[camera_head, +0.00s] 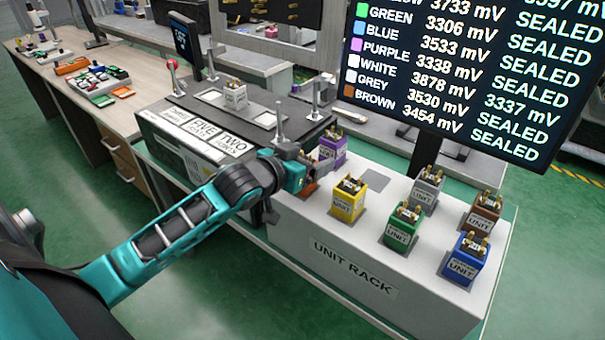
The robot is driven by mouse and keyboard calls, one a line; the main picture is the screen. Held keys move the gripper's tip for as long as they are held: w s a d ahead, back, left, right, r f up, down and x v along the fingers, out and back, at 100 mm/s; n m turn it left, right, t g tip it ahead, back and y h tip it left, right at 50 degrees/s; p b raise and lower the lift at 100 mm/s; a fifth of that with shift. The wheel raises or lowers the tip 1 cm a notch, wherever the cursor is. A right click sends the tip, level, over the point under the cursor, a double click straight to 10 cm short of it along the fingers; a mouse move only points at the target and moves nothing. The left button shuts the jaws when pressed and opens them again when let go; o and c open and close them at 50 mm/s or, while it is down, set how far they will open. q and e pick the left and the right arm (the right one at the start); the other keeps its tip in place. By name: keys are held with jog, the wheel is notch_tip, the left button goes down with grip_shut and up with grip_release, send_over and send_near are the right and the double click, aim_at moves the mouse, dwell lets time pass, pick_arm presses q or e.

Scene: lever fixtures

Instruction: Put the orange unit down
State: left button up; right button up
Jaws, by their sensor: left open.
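My left gripper (303,172) reaches in from the left over the left end of the white unit rack (340,262). It is open. A small orange-red patch, likely the orange unit (310,188), shows just under and beside its fingers. Most of it is hidden by the gripper, so I cannot tell whether it touches the fingers or sits fully in its place. The purple unit (333,147) stands right behind the gripper, and the yellow unit (348,200) stands to its right. My right gripper is not in view.
Grey (426,188), green (403,225), brown (482,214) and blue (464,258) units stand on the rack. A white unit (235,96) stands on the lever fixture (205,108). A large screen (470,75) rises behind.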

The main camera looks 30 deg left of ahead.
pick_arm(q)
jog(key=shift+c, duration=0.3)
jog(key=c, duration=1.2)
